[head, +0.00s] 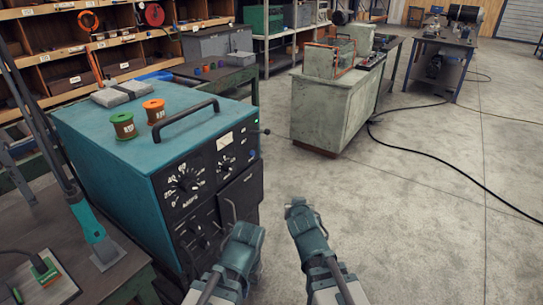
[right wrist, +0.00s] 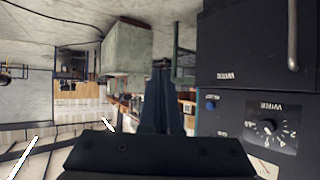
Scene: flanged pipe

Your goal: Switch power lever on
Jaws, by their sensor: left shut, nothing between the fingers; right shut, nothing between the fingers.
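A teal power unit (head: 110,130) with a black front panel stands at the left in the head view. The panel carries dials, a small meter and switches. A small dark lever with a knob (head: 264,131) sticks out at its upper right edge; I cannot tell its on or off position. My left gripper (head: 247,230) is shut and empty, low in front of the panel. My right gripper (head: 298,203) is shut and empty, to the right of the panel, apart from it. Its closed fingers (right wrist: 161,68) also show in the right wrist view, beside the panel (right wrist: 250,85), which appears upside down.
Green (head: 123,126) and orange (head: 154,111) spools and a black handle (head: 187,119) are on the unit's top. A workbench (head: 110,270) is at the lower left. A pale cabinet (head: 325,110) stands beyond. The floor at right is open, with a black cable (head: 430,160).

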